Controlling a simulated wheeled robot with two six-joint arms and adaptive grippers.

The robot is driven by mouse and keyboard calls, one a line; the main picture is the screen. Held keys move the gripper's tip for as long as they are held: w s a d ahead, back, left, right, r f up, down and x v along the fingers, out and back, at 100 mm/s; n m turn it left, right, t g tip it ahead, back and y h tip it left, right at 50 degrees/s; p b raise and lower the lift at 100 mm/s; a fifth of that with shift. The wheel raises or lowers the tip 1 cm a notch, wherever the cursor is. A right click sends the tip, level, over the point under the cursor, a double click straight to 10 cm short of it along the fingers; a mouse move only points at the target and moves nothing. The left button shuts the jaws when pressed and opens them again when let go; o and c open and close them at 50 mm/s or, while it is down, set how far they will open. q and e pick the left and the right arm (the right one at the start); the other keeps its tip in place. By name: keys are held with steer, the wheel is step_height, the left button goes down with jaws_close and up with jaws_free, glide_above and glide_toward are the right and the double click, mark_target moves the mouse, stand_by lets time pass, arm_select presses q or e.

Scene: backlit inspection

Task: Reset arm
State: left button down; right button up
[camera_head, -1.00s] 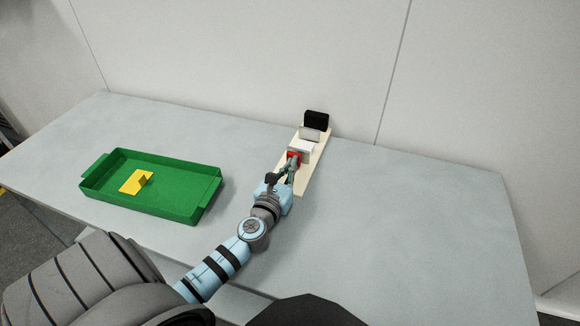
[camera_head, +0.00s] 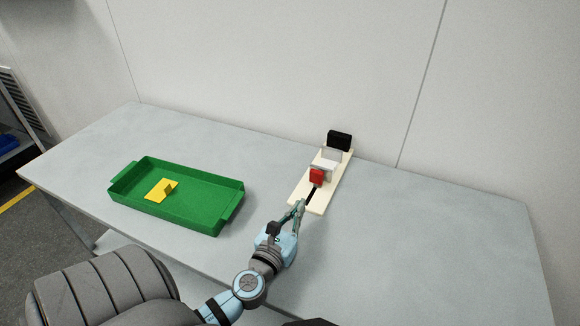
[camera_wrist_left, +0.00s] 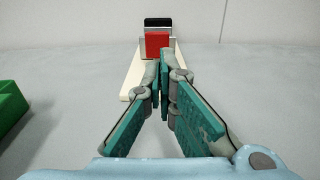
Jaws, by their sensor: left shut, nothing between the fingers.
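My left gripper (camera_head: 299,207) is shut and empty, just in front of the near end of a cream board (camera_head: 327,199). In the left wrist view my left gripper (camera_wrist_left: 160,58) has its fingertips together, and they overlap the board in the picture. On the board stand a red block (camera_head: 316,177), a white bracket-like piece (camera_head: 331,155) behind it and a black block (camera_head: 340,139) at the far end. The red block also shows in the wrist view (camera_wrist_left: 157,41), beyond the fingertips and apart from them. My right gripper is not in view.
A green tray (camera_head: 228,206) with side handles stands left on the grey table (camera_head: 420,240) and holds a yellow angled piece (camera_head: 160,192). A pale wall (camera_head: 270,70) rises behind the table. The table's right side is clear.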

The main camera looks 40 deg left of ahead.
arm_select(q)
steer(key=shift+v, duration=1.2)
steer(key=shift+s+d, duration=0.1)
steer(key=shift+s, duration=0.25)
